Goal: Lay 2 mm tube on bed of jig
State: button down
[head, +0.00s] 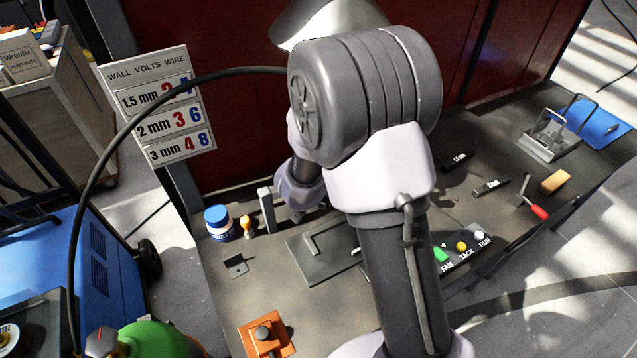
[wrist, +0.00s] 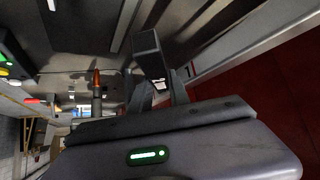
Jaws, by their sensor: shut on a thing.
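In the wrist view my gripper (wrist: 157,84) is shut on a dark grey square-sided piece (wrist: 148,48), which looks like a tube. I cannot read a size on it. The jig (head: 310,262) is a dark flat plate with a raised angled bar, lying on the bench left of my arm. My arm covers its right part. I see no tube lying on the visible part of the jig.
Two labelled dark pieces (head: 490,186) lie at the right of the bench (head: 235,295). An orange block (head: 266,337) sits in front. A wall-size chart (head: 160,108) stands behind.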

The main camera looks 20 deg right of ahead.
jog(key=s+f+m+g+h+b, duration=0.1)
jog(key=s+f+m, duration=0.1)
jog(key=f, duration=0.1)
jog(key=s+d+f+m+g+h+b, duration=0.1)
jog(key=s+f+m+g, duration=0.1)
jog(key=f+m, duration=0.1)
jog(key=s+d+f+m+g+h, duration=0.1)
jog(key=s+f+m+g, duration=0.1)
jog(key=f, duration=0.3)
jog(key=shift+s+d+f+m+b, duration=0.1)
jog(key=shift+f+m+b, duration=0.15)
jog(key=shift+m+b, duration=0.25)
jog(key=shift+r, duration=0.1)
jog(key=shift+f, duration=0.55)
jog(key=c, duration=1.1)
grip_release()
jog(key=shift+c, duration=0.2)
